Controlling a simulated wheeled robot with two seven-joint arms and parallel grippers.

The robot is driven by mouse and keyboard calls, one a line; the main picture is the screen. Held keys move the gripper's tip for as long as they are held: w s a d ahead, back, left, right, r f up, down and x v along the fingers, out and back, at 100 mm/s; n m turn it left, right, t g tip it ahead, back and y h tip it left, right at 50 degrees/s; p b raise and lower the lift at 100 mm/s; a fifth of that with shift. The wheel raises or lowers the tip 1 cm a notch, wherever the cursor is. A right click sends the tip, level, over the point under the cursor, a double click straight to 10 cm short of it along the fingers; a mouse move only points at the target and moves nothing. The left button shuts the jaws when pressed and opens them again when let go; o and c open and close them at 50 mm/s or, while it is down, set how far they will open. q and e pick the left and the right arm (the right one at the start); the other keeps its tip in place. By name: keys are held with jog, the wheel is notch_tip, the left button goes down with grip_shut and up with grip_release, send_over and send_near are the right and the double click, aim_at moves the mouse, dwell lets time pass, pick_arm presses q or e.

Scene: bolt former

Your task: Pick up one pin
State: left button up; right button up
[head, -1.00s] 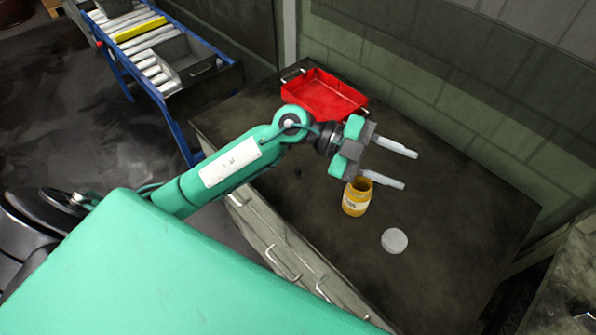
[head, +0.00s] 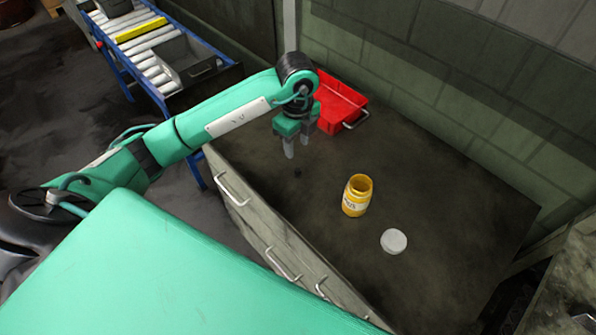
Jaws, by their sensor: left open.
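A small dark thing (head: 297,173), which may be the pin, lies on the dark top of the drawer cabinet (head: 440,220). It is too small to make out clearly. My left gripper (head: 298,152) points down above and just beyond it in the head view. Its two fingers are apart with nothing between them. Whether the fingertips touch the cabinet top I cannot tell. My right gripper is not in view.
A yellow jar (head: 356,196) stands open on the cabinet top, with a white round lid (head: 394,241) beside it. A red tray (head: 340,101) sits at the back by the wall, partly behind my left arm. A roller conveyor (head: 150,50) stands at the upper left.

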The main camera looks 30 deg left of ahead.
pick_arm(q)
send_over(298, 170)
jog(key=f, duration=0.4)
jog(key=shift+w+a+f, duration=0.2)
jog(key=shift+a+f, duration=0.05)
jog(key=f, duration=0.1)
jog(key=f+p, duration=0.2)
jog(key=f, duration=0.1)
jog(key=shift+s+d, duration=0.15)
jog(key=shift+s, duration=0.1)
jog(key=shift+f, duration=0.6)
grip_shut()
